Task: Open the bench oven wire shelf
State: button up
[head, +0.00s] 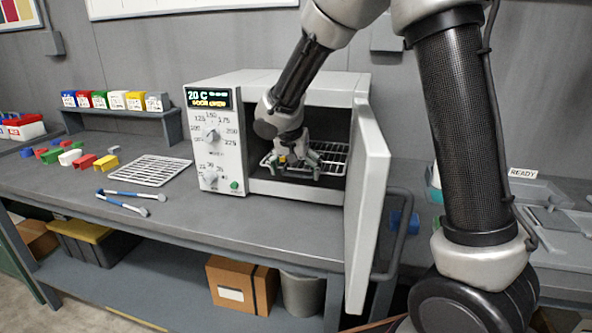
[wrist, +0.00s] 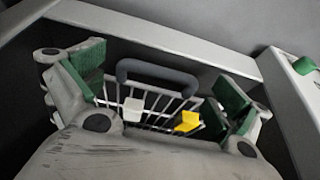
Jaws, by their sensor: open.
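The bench oven (head: 262,82) stands on the bench with its door (head: 367,190) swung open to the right. Its wire shelf (head: 330,158) is inside the chamber. My gripper (head: 291,170) is at the chamber's mouth, in front of the shelf, and hides part of it. In the wrist view my gripper (wrist: 162,78) is open, its green-padded fingers wide apart. The shelf's dark grey handle (wrist: 157,72) shows between them, with no visible grip on it. A white piece (wrist: 133,109) and a yellow piece (wrist: 187,121) show at the shelf's bars.
The open door stands close to the right of my arm. A white wire rack (head: 150,170) and blue-handled tongs (head: 128,200) lie on the bench left of the oven. Coloured pieces (head: 70,156) lie farther left. The bench directly before the oven is clear.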

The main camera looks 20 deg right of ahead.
jog(key=shift+s, duration=0.15)
jog(key=c, duration=2.1)
jog(key=shift+s+f, duration=0.1)
